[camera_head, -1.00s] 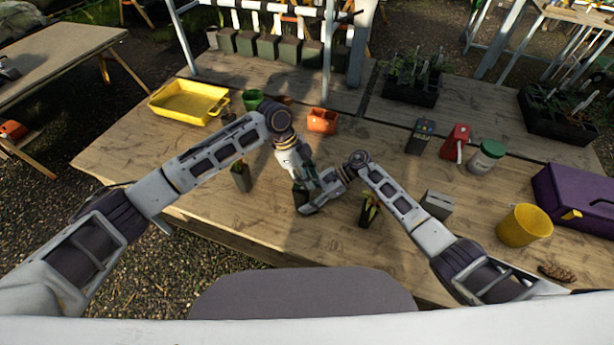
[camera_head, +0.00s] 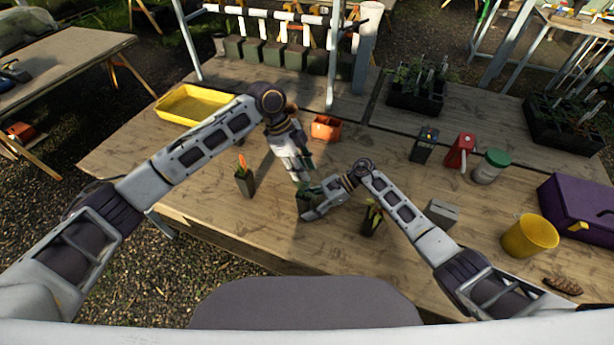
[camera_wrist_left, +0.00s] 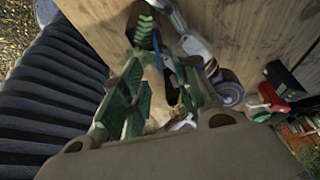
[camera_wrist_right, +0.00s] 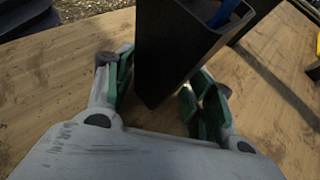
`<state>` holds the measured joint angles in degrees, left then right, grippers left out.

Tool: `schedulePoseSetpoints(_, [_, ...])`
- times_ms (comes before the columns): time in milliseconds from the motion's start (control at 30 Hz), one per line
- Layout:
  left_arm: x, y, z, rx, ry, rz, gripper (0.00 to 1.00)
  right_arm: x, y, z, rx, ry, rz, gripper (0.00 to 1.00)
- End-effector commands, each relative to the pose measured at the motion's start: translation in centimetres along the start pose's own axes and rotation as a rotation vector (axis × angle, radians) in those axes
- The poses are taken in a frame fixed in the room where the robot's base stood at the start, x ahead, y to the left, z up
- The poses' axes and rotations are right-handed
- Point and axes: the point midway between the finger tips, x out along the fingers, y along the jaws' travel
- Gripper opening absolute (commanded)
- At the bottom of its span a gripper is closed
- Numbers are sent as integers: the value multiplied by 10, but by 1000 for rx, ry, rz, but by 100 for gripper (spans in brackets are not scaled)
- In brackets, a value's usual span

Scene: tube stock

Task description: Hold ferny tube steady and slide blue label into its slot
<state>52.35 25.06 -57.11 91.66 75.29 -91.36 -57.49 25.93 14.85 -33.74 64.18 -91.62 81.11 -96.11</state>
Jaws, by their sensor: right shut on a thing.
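The ferny tube (camera_head: 303,203) is a dark square pot standing at the front middle of the table. My right gripper (camera_head: 309,202) is shut around it; the right wrist view shows the tube (camera_wrist_right: 175,50) between green finger pads. A blue label (camera_wrist_right: 224,12) shows inside the tube's top in that view. The left wrist view shows green fronds (camera_wrist_left: 146,27) and a blue strip (camera_wrist_left: 170,62) beside them; how deep it sits cannot be told. My left gripper (camera_wrist_left: 160,95) is above the tube with fingers apart, apparently open.
A tube with an orange plant (camera_head: 244,180) stands left, and one with a yellow plant (camera_head: 371,218) stands right. A grey block (camera_head: 441,212), yellow pot (camera_head: 530,236) and purple box (camera_head: 580,205) are farther right. An orange pot (camera_head: 326,128) and yellow tray (camera_head: 190,104) are behind.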

Motion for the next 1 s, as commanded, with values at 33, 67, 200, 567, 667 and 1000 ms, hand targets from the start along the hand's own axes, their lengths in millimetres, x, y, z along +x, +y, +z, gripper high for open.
schedulePoseSetpoints(33, [-9, 0, 0, 0, -2, -2, 30, 0, 0, 0, 0, 0, 0, 40])
schedulePoseSetpoints(67, [-13, -1, 1, 0, -2, -2, 30, 0, 0, 0, 0, 0, 0, 40])
schedulePoseSetpoints(200, [-31, 0, 0, -1, -1, 0, 30, 0, 0, 0, 0, 0, 0, 40])
schedulePoseSetpoints(567, [-50, 0, 0, 0, 0, 0, 30, 0, 0, 0, 0, 0, 0, 40])
schedulePoseSetpoints(667, [-51, 0, 0, 0, 0, 1, 30, 0, 0, 0, 0, 0, 0, 40])
schedulePoseSetpoints(1000, [-50, 0, 0, 0, 0, 1, 30, 0, 0, 0, 0, 0, 0, 40])
